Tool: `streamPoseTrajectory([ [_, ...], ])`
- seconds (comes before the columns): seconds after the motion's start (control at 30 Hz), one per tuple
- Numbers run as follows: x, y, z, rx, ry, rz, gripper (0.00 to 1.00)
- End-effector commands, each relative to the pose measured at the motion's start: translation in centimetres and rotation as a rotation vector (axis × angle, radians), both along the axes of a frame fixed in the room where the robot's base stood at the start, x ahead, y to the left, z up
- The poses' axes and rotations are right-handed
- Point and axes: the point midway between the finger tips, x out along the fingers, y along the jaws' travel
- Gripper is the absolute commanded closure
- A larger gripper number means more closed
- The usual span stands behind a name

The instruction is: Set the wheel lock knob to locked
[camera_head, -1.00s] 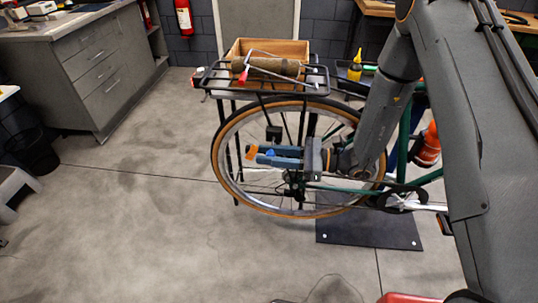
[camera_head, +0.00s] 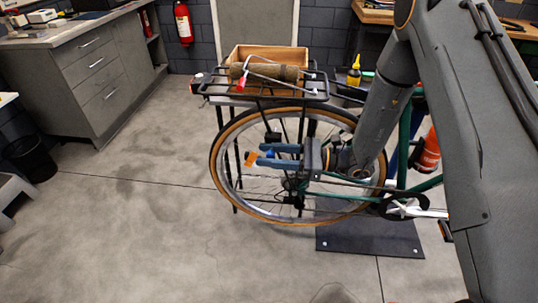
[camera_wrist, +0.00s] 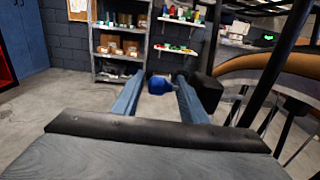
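The blue knob (camera_wrist: 159,85) shows in the wrist view between the far ends of my two fingers, with a black block (camera_wrist: 207,92) just right of it. In the head view, a small blue patch (camera_head: 269,155) shows between my fingers, with an orange piece (camera_head: 251,158) at their left end. My gripper (camera_head: 268,155) lies level in front of the bicycle's rear wheel (camera_head: 214,160). The fingers are apart; I cannot tell whether they touch the knob. The knob's lock markings cannot be read.
A rear rack (camera_head: 214,88) above the wheel carries a wooden box (camera_head: 262,53) and a rolled bundle. Grey drawers (camera_head: 95,60) and a black bin (camera_head: 32,160) stand left. The floor between is clear.

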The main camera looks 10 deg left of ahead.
Motion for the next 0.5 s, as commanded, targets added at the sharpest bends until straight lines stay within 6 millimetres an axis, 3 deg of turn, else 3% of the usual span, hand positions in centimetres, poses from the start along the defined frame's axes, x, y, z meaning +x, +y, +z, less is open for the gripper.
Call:
streamPoseTrajectory([
  [0.17, 0.2, -1.2, -0.1, 0.0, -0.001, -0.003, 0.61],
  [0.5, 0.6, -6.5, -0.1, 0.001, -0.001, -0.003, 0.61],
])
